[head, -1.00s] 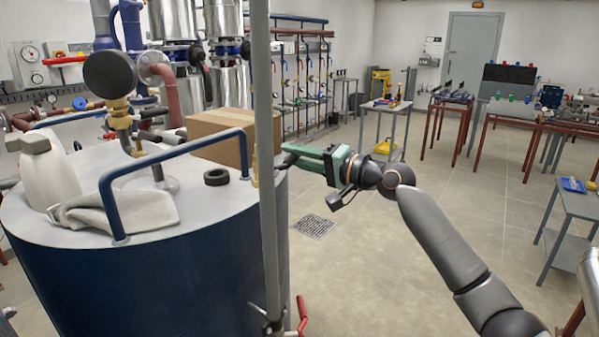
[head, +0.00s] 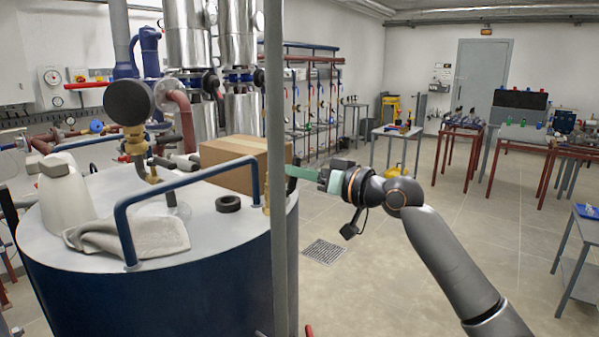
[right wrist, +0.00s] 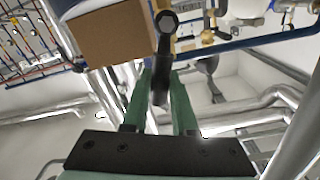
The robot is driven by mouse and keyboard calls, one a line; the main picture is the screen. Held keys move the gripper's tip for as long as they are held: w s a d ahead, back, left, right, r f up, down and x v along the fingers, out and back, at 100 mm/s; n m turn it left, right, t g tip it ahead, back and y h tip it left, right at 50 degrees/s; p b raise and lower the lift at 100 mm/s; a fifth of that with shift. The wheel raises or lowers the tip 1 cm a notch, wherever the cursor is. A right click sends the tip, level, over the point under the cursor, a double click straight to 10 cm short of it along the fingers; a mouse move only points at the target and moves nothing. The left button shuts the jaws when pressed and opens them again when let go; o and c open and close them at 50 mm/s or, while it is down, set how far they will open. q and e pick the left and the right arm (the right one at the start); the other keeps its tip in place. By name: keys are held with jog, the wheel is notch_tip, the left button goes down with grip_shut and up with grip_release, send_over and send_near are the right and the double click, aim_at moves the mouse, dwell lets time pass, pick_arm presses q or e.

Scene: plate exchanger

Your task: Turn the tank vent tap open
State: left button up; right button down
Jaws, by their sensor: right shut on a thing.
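The tank vent tap shows as a small brass fitting (head: 266,196) at the right rim of the blue tank (head: 150,290), partly hidden by a grey upright pipe. Its dark lever (head: 292,180) sticks out just right of that pipe. In the right wrist view the lever (right wrist: 164,58) ends in a hexagonal nut and runs down between the green fingers. My right gripper (head: 298,173) reaches in from the right and is shut on this lever; it also shows in the right wrist view (right wrist: 160,88). My left gripper is not in view.
The grey upright pipe (head: 275,120) stands close to my right fingertips. On the tank top are a blue rail (head: 190,177), a cardboard box (head: 232,160), a black ring (head: 228,204), a grey cloth (head: 130,235) and a white jug (head: 72,200).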

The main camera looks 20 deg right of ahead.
jog(key=shift+s+a+r+n, duration=0.1)
jog(key=shift+s+a+n, duration=0.3)
jog(key=shift+n, duration=0.55)
jog(key=shift+s+a+r+n, duration=0.15)
jog(key=shift+a+n, duration=0.3)
jog(key=shift+n, duration=0.5)
jog(key=shift+s+f, duration=0.1)
jog(key=c, duration=0.7)
grip_release()
jog(key=b+v, duration=0.2)
jog(key=v, duration=1)
jog(key=shift+s+d+b, duration=0.2)
jog(key=shift+b, duration=0.2)
